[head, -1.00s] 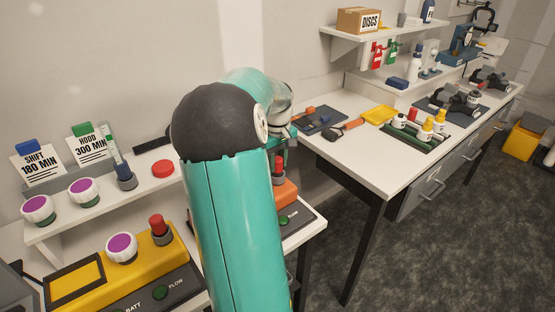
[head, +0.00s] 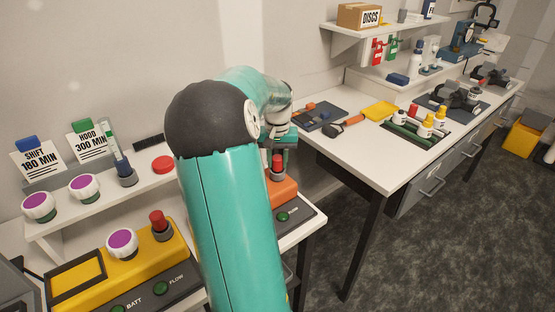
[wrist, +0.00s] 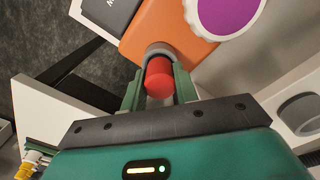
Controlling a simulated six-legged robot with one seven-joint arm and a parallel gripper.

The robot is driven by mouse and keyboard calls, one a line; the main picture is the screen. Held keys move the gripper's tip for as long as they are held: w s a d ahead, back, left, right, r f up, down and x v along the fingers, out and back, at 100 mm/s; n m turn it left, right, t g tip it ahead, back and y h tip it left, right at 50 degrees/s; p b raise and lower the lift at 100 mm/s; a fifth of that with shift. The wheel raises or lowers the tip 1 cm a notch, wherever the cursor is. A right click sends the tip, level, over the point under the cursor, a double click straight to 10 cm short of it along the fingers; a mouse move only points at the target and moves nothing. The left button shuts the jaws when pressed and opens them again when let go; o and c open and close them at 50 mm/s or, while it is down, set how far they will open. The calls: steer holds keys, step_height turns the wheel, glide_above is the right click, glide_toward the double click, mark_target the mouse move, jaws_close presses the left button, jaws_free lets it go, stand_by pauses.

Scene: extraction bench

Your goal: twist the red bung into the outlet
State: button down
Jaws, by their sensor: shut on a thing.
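The red bung (wrist: 159,78) stands at the grey-collared outlet (wrist: 160,50) on the orange unit (wrist: 165,28) in the wrist view. My gripper (wrist: 158,82) is shut on the bung, one green finger on each side. How deep the bung sits in the collar cannot be told. In the head view the bung (head: 278,161) shows upright above the orange unit (head: 285,190), just below my gripper (head: 281,142), which my arm partly hides.
A yellow unit (head: 75,287) with another red bung (head: 157,221) stands left of my arm. A shelf behind holds purple-topped knobs (head: 84,187) and a red disc (head: 162,165). The purple-faced dial (wrist: 228,12) is close beside my gripper. A long bench (head: 385,165) runs right.

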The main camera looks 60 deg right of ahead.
steer(key=shift+m, duration=0.7)
steer(key=c, duration=1)
jaws_free()
step_height(320, 180, up, 14)
steer(key=shift+f, duration=0.1)
